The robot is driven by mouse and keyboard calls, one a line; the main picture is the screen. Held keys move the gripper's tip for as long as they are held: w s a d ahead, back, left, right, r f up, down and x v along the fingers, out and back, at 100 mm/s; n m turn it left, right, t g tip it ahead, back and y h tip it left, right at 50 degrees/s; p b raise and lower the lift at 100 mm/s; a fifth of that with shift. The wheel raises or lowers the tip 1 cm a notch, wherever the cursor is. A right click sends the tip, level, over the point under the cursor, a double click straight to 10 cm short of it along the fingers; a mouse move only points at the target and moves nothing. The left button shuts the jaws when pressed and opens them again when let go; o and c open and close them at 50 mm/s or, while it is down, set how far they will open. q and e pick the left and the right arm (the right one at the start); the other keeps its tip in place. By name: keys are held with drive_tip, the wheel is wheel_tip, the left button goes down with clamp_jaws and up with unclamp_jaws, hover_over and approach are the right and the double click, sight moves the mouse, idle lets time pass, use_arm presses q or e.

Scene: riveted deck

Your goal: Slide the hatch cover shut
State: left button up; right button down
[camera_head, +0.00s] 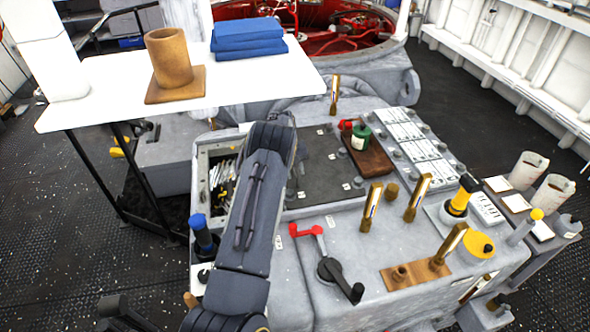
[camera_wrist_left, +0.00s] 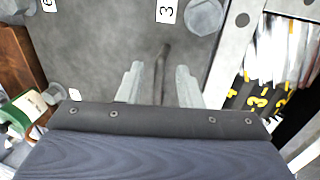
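The hatch cover is a flat dark grey plate (camera_head: 318,150) on top of the grey console. To its left the hatch opening (camera_head: 222,182) is partly uncovered, with loose items inside. In the left wrist view the cover (camera_wrist_left: 95,45) fills the upper middle and the opening (camera_wrist_left: 275,65) shows at the right. My left gripper (camera_wrist_left: 158,80) is over the cover, with its two fingers apart on either side of a thin dark handle (camera_wrist_left: 163,60). Gaps show beside the handle. In the head view my left arm hides the fingertips and part of the opening.
A wooden block with a green jar (camera_head: 361,137) and a red-topped item sits at the cover's right end. A white table (camera_head: 120,90) holds a brown cup (camera_head: 169,58) and blue cloths (camera_head: 248,38).

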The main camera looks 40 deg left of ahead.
use_arm(q)
drive_tip(key=shift+c, duration=0.2)
clamp_jaws()
